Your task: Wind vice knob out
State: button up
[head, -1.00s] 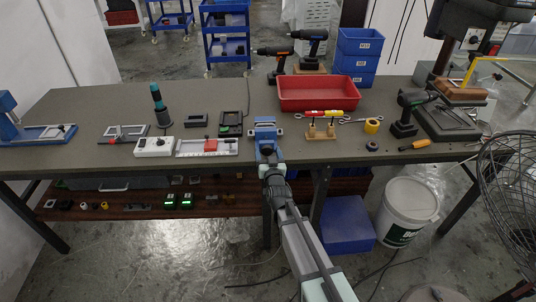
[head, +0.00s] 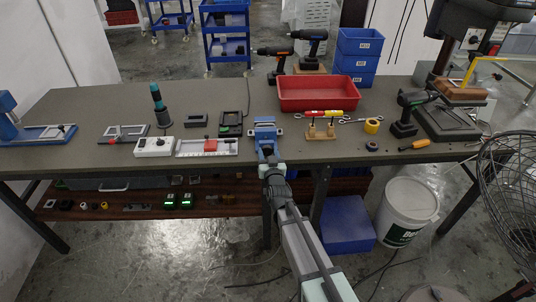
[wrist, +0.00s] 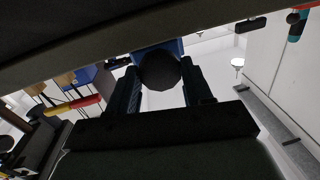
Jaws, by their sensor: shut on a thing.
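The blue vice (head: 265,124) stands at the front edge of the bench, in the middle of the head view. Its dark round knob (wrist: 159,70) faces me, and part of the blue vice (wrist: 173,46) shows behind it in the wrist view. My gripper (wrist: 160,86) has one finger on each side of the knob and is shut on it. In the head view my gripper (head: 268,160) is at the vice's front end, and the knob is hard to make out there.
A white bucket (head: 409,212) stands on the floor at the right.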

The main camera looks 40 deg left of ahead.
jog(key=shift+n, duration=0.3)
jog(key=n, duration=0.2)
jog(key=shift+s+a+n, duration=0.1)
jog(key=shift+n, duration=0.3)
jog(key=shift+n+h, duration=0.4)
jog(key=shift+n, duration=1.5)
jog(key=o, duration=1)
jog(key=v, duration=1.4)
jog(key=shift+r, duration=0.15)
